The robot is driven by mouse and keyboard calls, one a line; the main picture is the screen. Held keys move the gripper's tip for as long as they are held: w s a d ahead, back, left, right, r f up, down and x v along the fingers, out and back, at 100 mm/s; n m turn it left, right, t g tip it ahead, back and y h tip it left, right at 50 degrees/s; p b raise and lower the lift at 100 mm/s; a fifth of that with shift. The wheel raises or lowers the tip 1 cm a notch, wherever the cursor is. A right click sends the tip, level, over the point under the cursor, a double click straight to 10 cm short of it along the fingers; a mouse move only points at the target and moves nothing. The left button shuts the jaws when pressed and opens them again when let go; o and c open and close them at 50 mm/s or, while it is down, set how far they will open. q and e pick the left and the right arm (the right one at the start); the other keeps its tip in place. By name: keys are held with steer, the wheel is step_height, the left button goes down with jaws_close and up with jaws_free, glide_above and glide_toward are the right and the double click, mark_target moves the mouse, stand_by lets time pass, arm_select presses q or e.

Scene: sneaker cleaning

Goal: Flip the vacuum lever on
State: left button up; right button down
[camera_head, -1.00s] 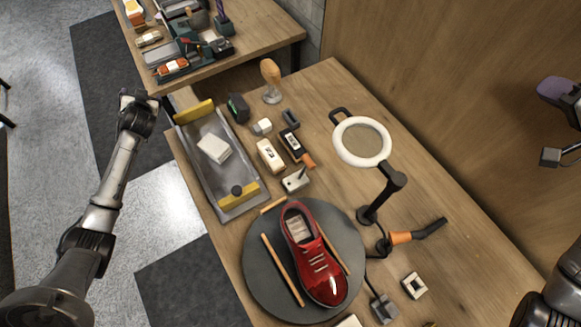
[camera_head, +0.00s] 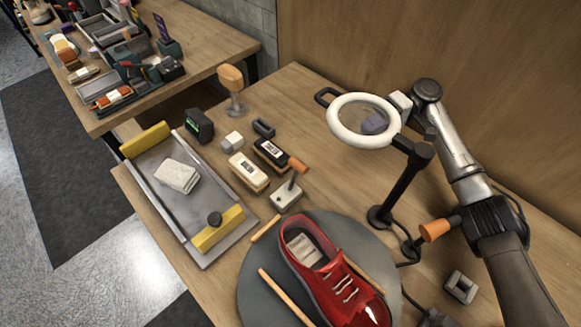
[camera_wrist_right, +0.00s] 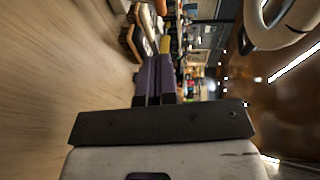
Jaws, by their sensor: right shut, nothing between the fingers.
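A small pale switch box (camera_head: 286,197) with a thin dark upright lever (camera_head: 292,181) stands on the table between the tray and the turntable. I cannot tell which lever position is on. My right gripper (camera_head: 374,123) is behind the ring magnifier, its purple fingers partly visible through the lens. It is up and right of the switch box, apart from it. In the right wrist view its purple fingers (camera_wrist_right: 154,80) are together and empty. My left gripper is not in view.
The white ring magnifier (camera_head: 339,131) on its dark stand is between my right gripper and the switch box. A red shoe (camera_head: 335,278) rests on the round turntable (camera_head: 262,290). Brushes (camera_head: 249,173) lie near the lever. A metal tray (camera_head: 160,205) is at left.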

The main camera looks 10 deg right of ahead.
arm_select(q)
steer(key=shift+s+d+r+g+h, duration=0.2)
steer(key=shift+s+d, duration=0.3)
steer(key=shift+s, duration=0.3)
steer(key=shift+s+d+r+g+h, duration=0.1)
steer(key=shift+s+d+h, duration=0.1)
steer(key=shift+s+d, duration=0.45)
arm_select(e)
steer(key=shift+s+a+f+g, duration=0.2)
steer(key=shift+f+g, duration=0.15)
steer(key=shift+f, duration=0.35)
steer(key=shift+s+a+f+g, duration=0.1)
steer(key=shift+a+f+g, duration=0.2)
steer(key=shift+f, duration=0.4)
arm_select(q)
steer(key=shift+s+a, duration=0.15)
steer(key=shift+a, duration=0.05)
arm_select(e)
steer(key=p, duration=0.7)
glide_toward(295, 177)
steer(key=s+a+r, duration=0.1)
steer(key=s+a, duration=0.1)
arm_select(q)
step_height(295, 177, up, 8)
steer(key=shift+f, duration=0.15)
arm_select(e)
steer(key=shift+s+a+r, duration=0.2)
steer(key=shift+s+a, duration=0.35)
steer(key=shift+a, duration=0.25)
